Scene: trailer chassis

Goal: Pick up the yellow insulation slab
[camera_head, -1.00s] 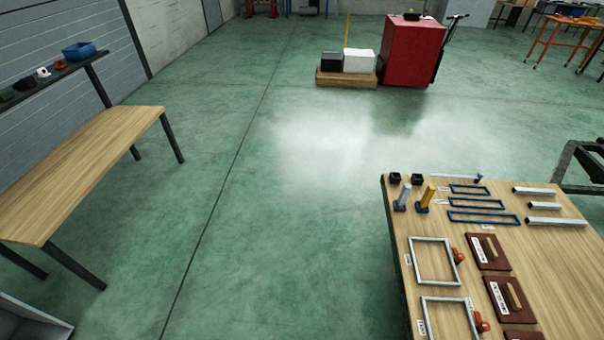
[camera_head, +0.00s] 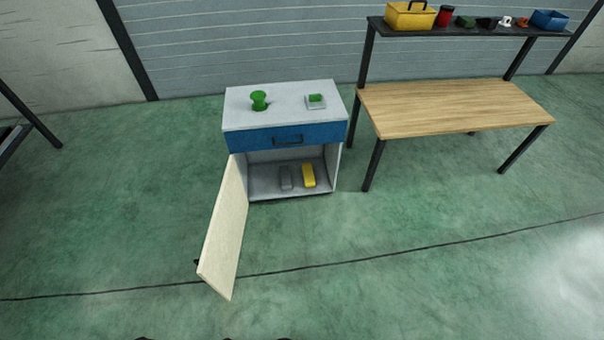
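The yellow insulation slab (camera_head: 308,175) lies on the floor of the open lower compartment of a small grey cabinet (camera_head: 240,113). A grey slab (camera_head: 285,178) lies just to its left, apart from it. The cabinet's door (camera_head: 225,230) stands swung open toward me on the left side. The blue drawer (camera_head: 275,139) above the compartment is shut. My gripper is not in view.
A green spool-like object (camera_head: 259,101) and a small green block on a grey base (camera_head: 315,101) stand on the cabinet top. A wooden table (camera_head: 450,105) with a dark shelf (camera_head: 465,32) stands close at right. The shelf holds a yellow toolbox (camera_head: 410,14).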

